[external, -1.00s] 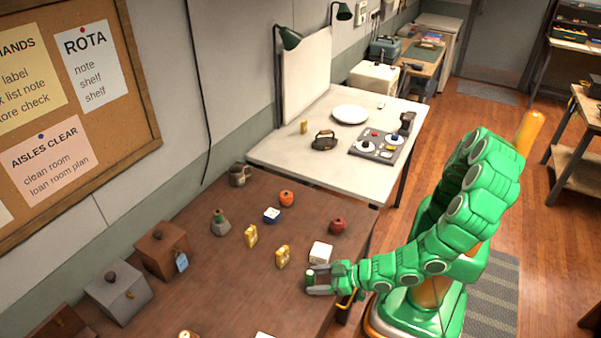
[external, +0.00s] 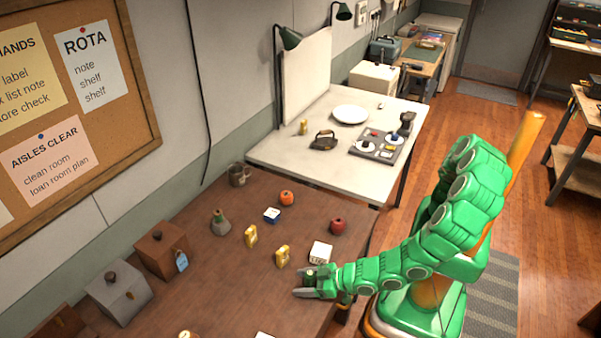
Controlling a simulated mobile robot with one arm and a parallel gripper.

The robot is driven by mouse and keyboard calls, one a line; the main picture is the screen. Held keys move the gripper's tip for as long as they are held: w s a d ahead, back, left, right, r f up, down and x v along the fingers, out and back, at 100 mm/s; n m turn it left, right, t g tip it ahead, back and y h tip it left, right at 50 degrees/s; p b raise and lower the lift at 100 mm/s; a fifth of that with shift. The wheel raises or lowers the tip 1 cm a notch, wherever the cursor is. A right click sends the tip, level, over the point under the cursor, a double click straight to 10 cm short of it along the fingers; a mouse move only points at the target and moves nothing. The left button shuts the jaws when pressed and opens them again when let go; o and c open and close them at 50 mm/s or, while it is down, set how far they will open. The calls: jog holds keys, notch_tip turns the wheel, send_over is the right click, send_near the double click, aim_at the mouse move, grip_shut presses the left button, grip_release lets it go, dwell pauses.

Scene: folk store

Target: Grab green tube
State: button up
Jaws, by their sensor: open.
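The green tube (external: 310,276) stands on the brown table near its right edge, small and partly hidden by my gripper. My gripper (external: 308,282) is low over the table and open, with its fingers around or just beside the tube. The near grey finger shows below the tube. Whether either finger touches the tube cannot be told.
A white box (external: 320,252) stands just behind my gripper. Two yellow packets (external: 283,256) (external: 251,236), a red pot (external: 338,226), an orange pot (external: 287,198) and a blue-white box (external: 271,215) stand farther back.

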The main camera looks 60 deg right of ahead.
jog(key=c, duration=0.8)
